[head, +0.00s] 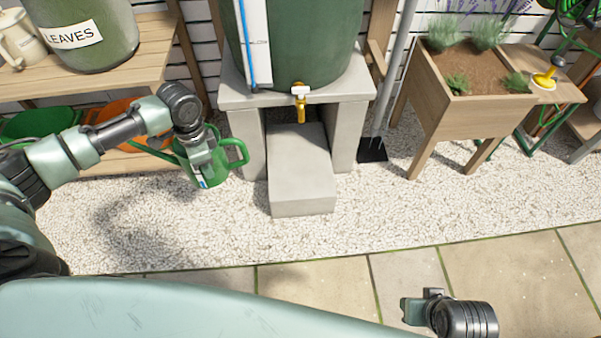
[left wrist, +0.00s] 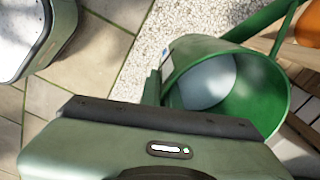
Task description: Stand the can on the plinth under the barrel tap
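The green watering can (head: 213,172) hangs in the air over the gravel, left of the plinth. My left gripper (head: 200,157) is on its near side and appears to hold it there; the exact contact is hidden. The can's loop handle (head: 241,152) points right, its spout left. In the left wrist view, the can (left wrist: 275,92) shows its open mouth, with a pale grey-blue surface inside. The low concrete plinth (head: 302,199) is bare, below the yellow tap (head: 301,108) of the green barrel (head: 310,45). My right gripper (head: 415,308) is empty over the paving; its opening is unclear.
A concrete stand (head: 250,140) carries the barrel, its legs flanking the plinth's rear. A wooden shelf (head: 130,62) with a LEAVES bin (head: 85,35) stands left. A planter (head: 475,100) stands right. Gravel (head: 220,235) in front of the plinth is clear.

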